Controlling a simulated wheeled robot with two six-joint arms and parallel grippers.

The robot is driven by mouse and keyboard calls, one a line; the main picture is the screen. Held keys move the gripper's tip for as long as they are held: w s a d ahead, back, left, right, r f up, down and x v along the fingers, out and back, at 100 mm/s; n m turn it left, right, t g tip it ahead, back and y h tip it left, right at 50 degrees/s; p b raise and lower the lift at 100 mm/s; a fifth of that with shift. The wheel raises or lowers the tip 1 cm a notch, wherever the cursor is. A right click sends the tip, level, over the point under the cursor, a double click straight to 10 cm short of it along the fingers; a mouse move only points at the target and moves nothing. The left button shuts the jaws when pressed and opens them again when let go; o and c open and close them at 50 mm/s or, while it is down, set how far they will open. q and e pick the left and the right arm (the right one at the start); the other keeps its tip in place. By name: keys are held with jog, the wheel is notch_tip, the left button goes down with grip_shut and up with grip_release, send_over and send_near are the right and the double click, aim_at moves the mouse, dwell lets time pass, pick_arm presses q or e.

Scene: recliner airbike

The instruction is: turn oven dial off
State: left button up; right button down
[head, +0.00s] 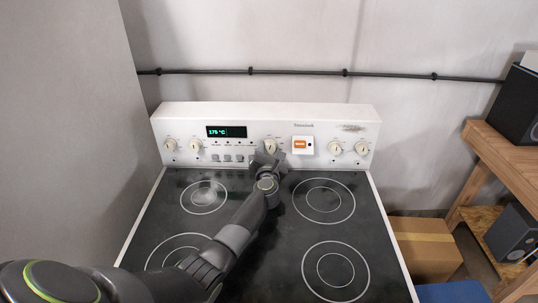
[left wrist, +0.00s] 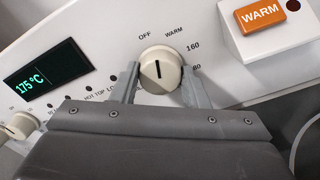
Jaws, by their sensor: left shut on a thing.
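The oven dial (head: 270,146) is a cream knob at the middle of the stove's white back panel. In the left wrist view the dial (left wrist: 158,66) shows a black pointer line that stands nearly upright, roughly between the OFF and WARM marks; which one it points at exactly I cannot tell. My left gripper (head: 268,153) reaches across the cooktop to the panel. Its two grey fingers are on either side of the dial, shut on it. My right gripper is not in view.
A green display (head: 226,132) reads 175 °C. An orange WARM switch (head: 301,145) in a white housing sits just right of the dial. Other knobs line both panel ends. The black cooktop (head: 285,240) is clear except for my arm. A wooden shelf (head: 500,160) stands right.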

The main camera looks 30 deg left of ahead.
pick_arm(q)
jog(key=shift+f+n+b, duration=0.2)
jog(key=shift+n+b, duration=0.35)
jog(key=shift+n, duration=0.95)
jog(key=o, duration=1)
jog(key=shift+r, duration=0.1)
jog(key=shift+s, duration=0.1)
jog(key=v, duration=1.7)
jog(key=shift+s+d, duration=0.1)
jog(key=shift+r+p, duration=0.1)
jog(key=shift+p, duration=0.2)
